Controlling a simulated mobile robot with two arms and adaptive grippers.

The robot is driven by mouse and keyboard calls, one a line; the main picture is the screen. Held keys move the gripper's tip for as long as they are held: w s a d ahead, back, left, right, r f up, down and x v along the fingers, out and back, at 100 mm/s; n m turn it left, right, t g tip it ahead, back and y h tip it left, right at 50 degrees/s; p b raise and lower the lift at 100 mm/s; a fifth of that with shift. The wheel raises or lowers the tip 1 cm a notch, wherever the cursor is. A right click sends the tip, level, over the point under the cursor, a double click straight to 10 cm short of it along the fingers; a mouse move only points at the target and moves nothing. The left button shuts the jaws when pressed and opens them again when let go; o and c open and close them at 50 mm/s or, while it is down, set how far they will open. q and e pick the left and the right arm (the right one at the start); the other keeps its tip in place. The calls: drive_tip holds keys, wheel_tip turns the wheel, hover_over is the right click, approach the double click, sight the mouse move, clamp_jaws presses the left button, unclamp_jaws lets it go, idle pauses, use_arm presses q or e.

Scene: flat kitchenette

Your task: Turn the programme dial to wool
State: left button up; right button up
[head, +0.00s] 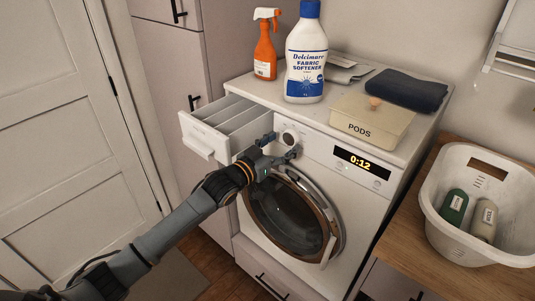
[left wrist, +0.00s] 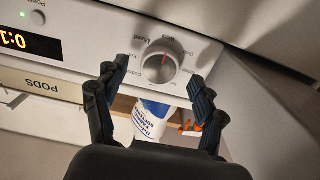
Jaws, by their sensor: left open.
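The programme dial (head: 290,138) is a round silver knob on the white washing machine's (head: 325,148) front panel, between the open drawer and the display. In the left wrist view the dial (left wrist: 163,62) has a red mark, and small words ring it. That view is turned over, and I cannot read most of the words surely. My left gripper (head: 281,146) is open in front of the dial. In the left wrist view the fingers of the left gripper (left wrist: 152,88) stand apart on either side of the dial, with no clear contact. My right gripper is not in view.
The detergent drawer (head: 207,146) is pulled out left of the dial. The display (head: 362,162) reads 0:12. A softener bottle (head: 305,60), orange spray bottle (head: 265,48), pods box (head: 372,118) and dark folded cloth (head: 405,91) are on top. The round door (head: 295,215) is below.

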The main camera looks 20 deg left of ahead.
use_arm(q)
drive_tip(key=v, duration=1)
drive_tip(key=shift+s, duration=0.2)
drive_tip(key=shift+a, duration=0.1)
drive_tip(key=s+d+f+n+g+y, duration=0.1)
drive_tip(key=s+d+f+g+y, duration=0.15)
drive_tip(key=s+f, duration=0.4)
drive_tip(key=s+d+f+g+y, duration=0.1)
drive_tip(key=s+f+g, duration=0.2)
drive_tip(key=s+f, duration=0.3)
drive_tip(key=s+f+n+g+y, duration=0.1)
drive_tip(key=s+f+g, duration=0.3)
drive_tip(key=s, duration=0.5)
drive_tip(key=s+f+g+y, duration=0.2)
drive_tip(key=s+f+g, duration=0.15)
drive_tip(key=s, duration=0.65)
wheel_tip(320, 180, down, 26)
drive_tip(key=g, duration=0.2)
drive_tip(key=s+a+f+g, duration=0.1)
drive_tip(key=s+a+f, duration=0.1)
drive_tip(key=s+f, duration=1.4)
drive_tip(key=shift+s+a, duration=0.4)
drive_tip(key=shift+s, duration=0.3)
